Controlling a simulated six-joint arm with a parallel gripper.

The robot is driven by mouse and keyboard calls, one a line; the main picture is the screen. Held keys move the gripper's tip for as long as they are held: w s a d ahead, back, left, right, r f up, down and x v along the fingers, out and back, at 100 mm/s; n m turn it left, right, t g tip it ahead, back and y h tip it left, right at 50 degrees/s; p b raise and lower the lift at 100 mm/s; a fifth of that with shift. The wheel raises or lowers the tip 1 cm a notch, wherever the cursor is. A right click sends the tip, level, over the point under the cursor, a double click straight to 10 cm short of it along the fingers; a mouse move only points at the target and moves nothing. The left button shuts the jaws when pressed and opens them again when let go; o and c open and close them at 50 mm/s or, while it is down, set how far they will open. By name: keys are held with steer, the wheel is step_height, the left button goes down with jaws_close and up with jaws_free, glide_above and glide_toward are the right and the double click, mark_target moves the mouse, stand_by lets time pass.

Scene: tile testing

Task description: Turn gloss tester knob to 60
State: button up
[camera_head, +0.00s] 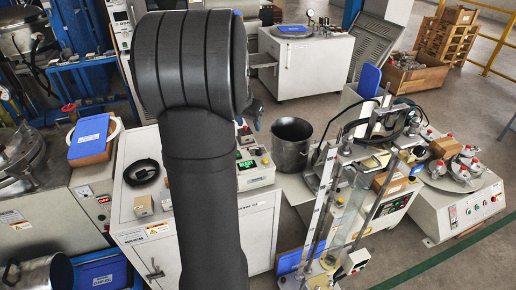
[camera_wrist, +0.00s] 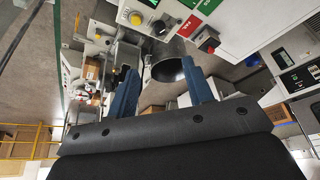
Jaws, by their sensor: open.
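No knob marked 60 can be made out.
A dark metal bucket (camera_head: 291,146) stands right of the instrument box. A tall test frame (camera_head: 330,205) stands further right. A black coiled cable (camera_head: 141,172) and a small tan block (camera_head: 143,206) lie on the cabinet left of my arm.

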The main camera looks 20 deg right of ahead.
mark_target(258, 149)
steer(key=x, duration=1.8)
steer(key=shift+w+d+r, duration=0.15)
steer(key=shift+w+d, duration=0.1)
steer(key=shift+d, duration=0.05)
steer(key=c, duration=1)
